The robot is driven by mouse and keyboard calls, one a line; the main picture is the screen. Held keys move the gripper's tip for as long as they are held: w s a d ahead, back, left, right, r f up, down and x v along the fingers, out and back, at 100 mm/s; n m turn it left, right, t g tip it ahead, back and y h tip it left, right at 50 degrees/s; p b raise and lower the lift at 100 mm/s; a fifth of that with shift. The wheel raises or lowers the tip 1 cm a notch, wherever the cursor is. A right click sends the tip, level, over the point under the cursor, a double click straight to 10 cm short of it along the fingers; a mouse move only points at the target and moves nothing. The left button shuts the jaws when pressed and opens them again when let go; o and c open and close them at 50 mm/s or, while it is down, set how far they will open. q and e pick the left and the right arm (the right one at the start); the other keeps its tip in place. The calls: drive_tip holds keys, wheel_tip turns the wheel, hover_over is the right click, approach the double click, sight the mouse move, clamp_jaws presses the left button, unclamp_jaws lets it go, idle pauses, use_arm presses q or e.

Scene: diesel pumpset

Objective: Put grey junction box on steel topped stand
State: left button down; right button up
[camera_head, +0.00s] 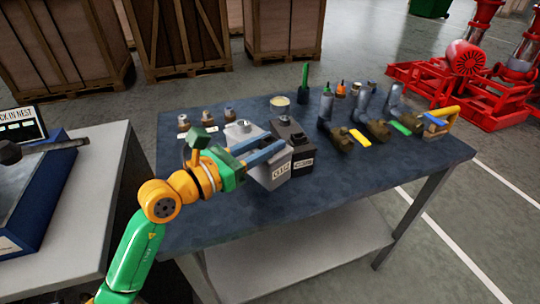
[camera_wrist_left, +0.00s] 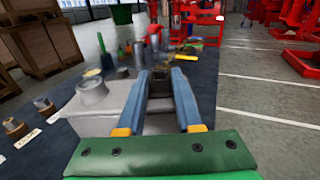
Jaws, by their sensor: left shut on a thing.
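In the left wrist view the grey box (camera_wrist_left: 92,108) shows to the left of and under my blue fingers. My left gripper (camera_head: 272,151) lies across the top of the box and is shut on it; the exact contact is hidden. A pale grey-topped stand (camera_head: 105,165) is at the left, apart from the bench; I take it for the steel topped stand. My right gripper is out of view.
A dark box (camera_head: 290,132) stands close behind the grey one. Small fittings (camera_head: 205,118), bottles and grey elbow-shaped parts (camera_head: 335,135) stand on the bench (camera_head: 350,190). A blue tray (camera_head: 40,215) and a screen occupy the stand's left side. The bench front right is clear.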

use_arm(q)
drive_tip(key=f, duration=0.2)
drive_tip(key=w+f, duration=0.1)
drive_tip(key=f, duration=0.1)
drive_tip(key=shift+d+f, duration=0.15)
drive_tip(key=shift+f, duration=0.1)
drive_tip(key=c, duration=0.6)
unclamp_jaws()
drive_tip(key=b+v, duration=0.1)
drive_tip(key=v, duration=0.4)
drive_tip(key=b+v, duration=0.1)
drive_tip(key=v, duration=0.5)
drive_tip(key=shift+f+b, duration=0.15)
drive_tip(key=shift+b, duration=0.25)
drive_tip(key=shift+s+a, duration=0.3)
drive_tip(key=shift+a, duration=0.1)
